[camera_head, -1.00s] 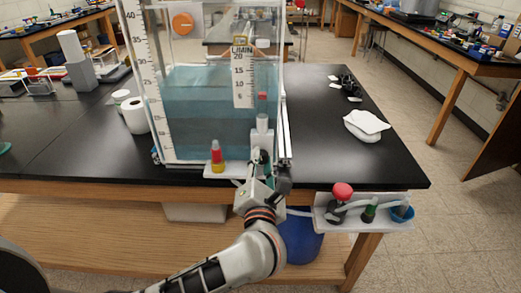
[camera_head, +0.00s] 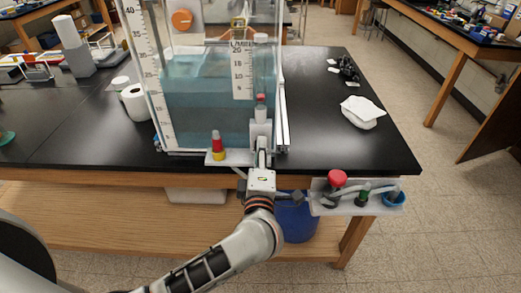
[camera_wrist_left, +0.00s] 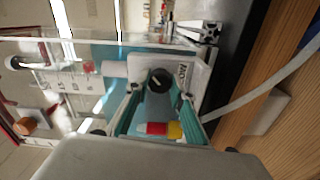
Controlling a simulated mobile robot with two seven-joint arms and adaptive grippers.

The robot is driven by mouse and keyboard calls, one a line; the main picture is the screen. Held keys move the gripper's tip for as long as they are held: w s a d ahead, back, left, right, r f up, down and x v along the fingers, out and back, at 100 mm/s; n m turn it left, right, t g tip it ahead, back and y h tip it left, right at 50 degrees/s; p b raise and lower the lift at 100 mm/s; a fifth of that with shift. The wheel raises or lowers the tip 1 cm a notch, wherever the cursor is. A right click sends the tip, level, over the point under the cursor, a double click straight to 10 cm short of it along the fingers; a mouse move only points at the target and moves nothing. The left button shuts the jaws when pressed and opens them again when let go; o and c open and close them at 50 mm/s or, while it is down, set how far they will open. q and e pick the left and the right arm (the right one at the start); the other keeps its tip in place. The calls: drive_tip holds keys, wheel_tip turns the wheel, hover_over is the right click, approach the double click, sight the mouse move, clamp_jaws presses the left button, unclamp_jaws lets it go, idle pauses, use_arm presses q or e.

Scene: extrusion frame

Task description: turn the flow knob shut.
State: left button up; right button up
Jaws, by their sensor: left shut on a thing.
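My left gripper (camera_head: 262,148) is shut on the knob at the front of the clear water tank (camera_head: 205,135). In the head view the gripper hides the knob. Above it stands a clear flow tube with a red piece (camera_head: 261,97) low in it, beside a white L/MIN scale (camera_head: 241,75). The right gripper is not in view.
A red-and-yellow cone-shaped piece (camera_head: 218,147) stands on the white ledge left of my gripper. The black tabletop right of the tank is mostly clear.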

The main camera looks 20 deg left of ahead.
use_arm(q)
drive_tip(key=shift+f+m, duration=0.1)
drive_tip(key=shift+m, duration=4.2)
drive_tip(key=o, duration=1.1)
drive_tip(key=shift+o, duration=0.2)
drive_tip(key=v, duration=1.2)
